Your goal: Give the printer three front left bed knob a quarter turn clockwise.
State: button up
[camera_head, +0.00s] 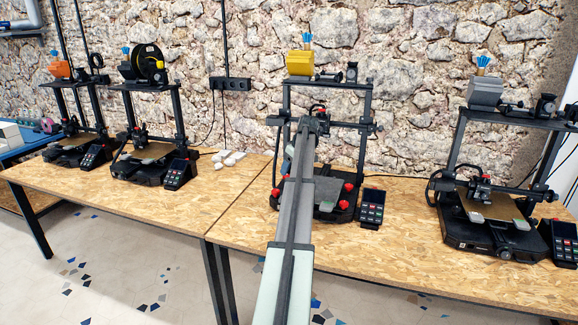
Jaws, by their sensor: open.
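Printer three (365,125) is the third from the left and stands on the wooden table, partly covered by my arm. It has a dark frame, a grey bed (328,190) and red bed knobs. The front left knob (275,193) shows as a small red spot just left of my arm. Another red knob (343,205) is at the front right. My arm crosses the picture from the bottom up over this printer. A pale part of my arm shows left of the main link. My gripper's fingers are hidden behind the arm, so their contact with the knob cannot be seen.
A keypad box (371,208) stands right of printer three. Another printer (487,215) is farther right, and two more stand on the left table (130,195). Small white pieces (228,158) lie at the back between tables. A stone wall (420,75) closes the back.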

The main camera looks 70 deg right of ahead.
jog(key=shift+m, duration=0.4)
jog(key=a+f, duration=0.1)
jog(key=w+a+f, duration=0.1)
jog(key=a+f, duration=0.1)
jog(key=f, duration=0.1)
jog(key=shift+w+a+f, duration=0.1)
jog(key=shift+w+a, duration=0.2)
jog(key=w+a+f+n, duration=0.1)
jog(key=w+a+f, duration=0.3)
jog(key=w+a, duration=0.2)
jog(key=w+a+f+n+g+y, duration=0.1)
jog(key=w+a+f, duration=0.4)
jog(key=w+a, duration=0.2)
jog(key=w+a+f+n+y, duration=0.1)
jog(key=w+a+f, duration=0.4)
jog(key=w, duration=0.3)
jog(key=shift+w+a+f, duration=0.1)
jog(key=shift+w+a, duration=0.1)
jog(key=shift+a, duration=0.5)
jog(key=shift+w+a, duration=0.45)
jog(key=shift+w, duration=0.15)
jog(key=shift+w+a, duration=0.1)
